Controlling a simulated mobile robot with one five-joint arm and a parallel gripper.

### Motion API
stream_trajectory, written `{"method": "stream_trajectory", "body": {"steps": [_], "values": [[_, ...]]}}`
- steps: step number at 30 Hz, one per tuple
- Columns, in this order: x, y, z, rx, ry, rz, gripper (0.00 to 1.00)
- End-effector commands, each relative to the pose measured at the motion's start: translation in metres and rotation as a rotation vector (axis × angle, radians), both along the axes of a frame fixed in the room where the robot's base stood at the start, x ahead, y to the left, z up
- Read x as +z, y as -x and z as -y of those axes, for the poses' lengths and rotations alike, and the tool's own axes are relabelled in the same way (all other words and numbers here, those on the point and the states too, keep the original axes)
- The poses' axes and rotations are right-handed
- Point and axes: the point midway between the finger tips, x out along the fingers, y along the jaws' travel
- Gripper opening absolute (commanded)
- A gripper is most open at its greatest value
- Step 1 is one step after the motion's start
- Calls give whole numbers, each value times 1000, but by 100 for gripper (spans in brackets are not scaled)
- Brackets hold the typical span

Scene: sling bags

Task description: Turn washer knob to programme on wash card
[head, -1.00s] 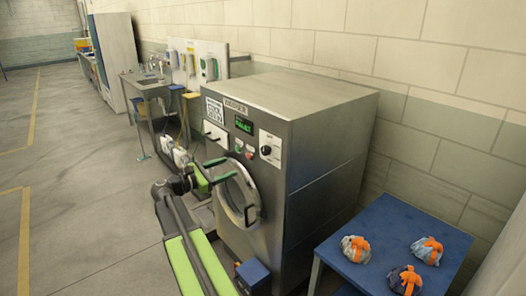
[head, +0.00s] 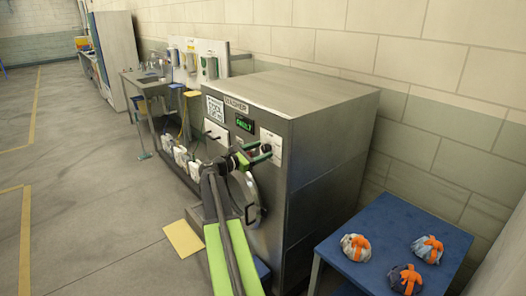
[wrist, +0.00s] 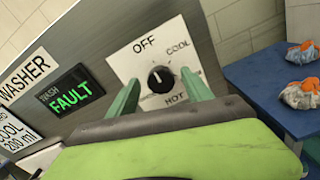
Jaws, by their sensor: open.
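The washer (head: 335,150) is a grey steel box with a round door. Its black knob (wrist: 160,79) sits on a white plate marked OFF, COOL and HOT. The knob's white mark points up, roughly toward OFF. My gripper (wrist: 161,90) is open, its green fingers on either side of the knob in the wrist view; I cannot tell if they touch it. In the head view my gripper (head: 265,152) is at the knob plate and hides part of it. The wash card (wrist: 12,133) is cut off in the wrist view, showing COOL and 200 ml; the head view shows it (head: 214,107) too small to read.
A green display (wrist: 70,94) reads FAULT beside the knob plate. A blue table (head: 340,262) with several orange-tied bundles stands right of the washer. A sink (head: 150,80) and white jugs (head: 180,157) are to the left. A yellow sheet (head: 184,238) lies on the floor.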

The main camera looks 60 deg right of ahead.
Motion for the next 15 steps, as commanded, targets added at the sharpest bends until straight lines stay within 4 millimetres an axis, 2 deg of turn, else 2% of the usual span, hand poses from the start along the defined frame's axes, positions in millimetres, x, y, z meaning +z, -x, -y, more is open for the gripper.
{"method": "stream_trajectory", "body": {"steps": [3, 11, 15], "values": [[0, 3, 9, -2, 0, 0, 59], [0, 4, 10, -1, 0, 0, 59], [0, 4, 10, -2, 0, 0, 43]]}}
